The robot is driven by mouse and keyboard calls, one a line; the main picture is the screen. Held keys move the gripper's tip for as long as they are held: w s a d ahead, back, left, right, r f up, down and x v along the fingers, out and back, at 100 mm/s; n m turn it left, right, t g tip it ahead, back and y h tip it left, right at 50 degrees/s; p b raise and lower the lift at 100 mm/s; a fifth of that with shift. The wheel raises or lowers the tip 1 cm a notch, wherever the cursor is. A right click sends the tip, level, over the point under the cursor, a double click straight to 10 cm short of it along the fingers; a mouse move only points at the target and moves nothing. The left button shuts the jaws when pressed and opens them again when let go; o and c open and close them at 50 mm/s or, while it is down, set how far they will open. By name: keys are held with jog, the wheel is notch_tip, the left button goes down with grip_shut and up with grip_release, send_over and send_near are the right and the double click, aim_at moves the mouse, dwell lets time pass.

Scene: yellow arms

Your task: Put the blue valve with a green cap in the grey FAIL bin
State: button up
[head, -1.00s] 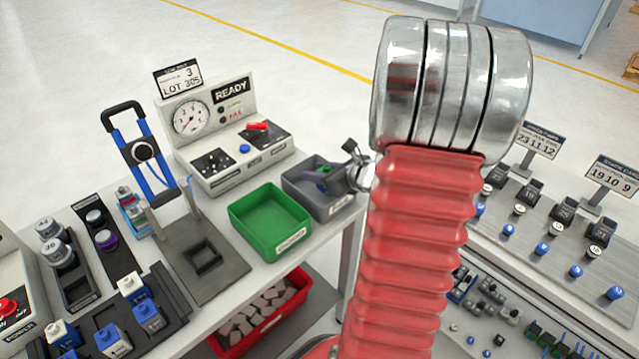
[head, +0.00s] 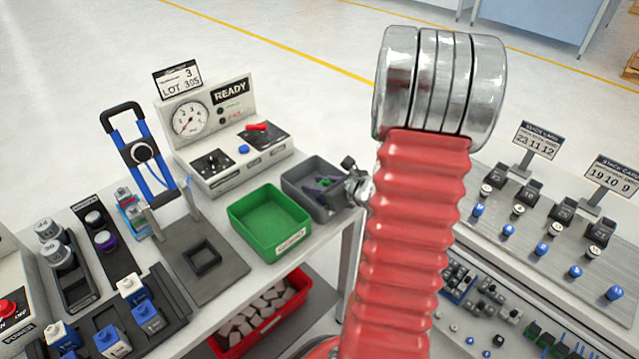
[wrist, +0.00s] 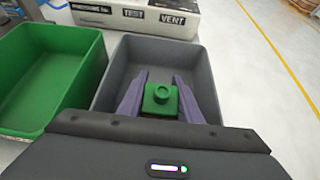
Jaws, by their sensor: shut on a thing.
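The grey bin (head: 304,198) stands right of the green bin on the workbench; its inside wall shows in the wrist view (wrist: 205,72). My gripper (head: 324,184) reaches in over the grey bin from the right. In the wrist view its two purple fingers (wrist: 160,96) are shut on the valve, on either side of its green cap (wrist: 161,92). The valve is within the bin's outline, seen from above. Its blue body is hidden below the cap, and I cannot tell whether it touches the bin floor.
The green bin (head: 240,219) sits directly left and looks empty. The test panel (head: 221,135) with gauge and red lever stands behind. A black fixture plate (head: 184,262) and a blue-framed press (head: 137,150) are further left. A red crate (head: 234,343) sits below.

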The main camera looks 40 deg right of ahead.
jog(key=o, duration=1.1)
jog(key=shift+s+r, duration=0.15)
jog(key=shift+r, duration=0.05)
jog(key=v, duration=1.1)
jog(key=shift+s+r, duration=0.1)
jog(key=shift+s, duration=0.2)
jog(key=shift+a, duration=0.1)
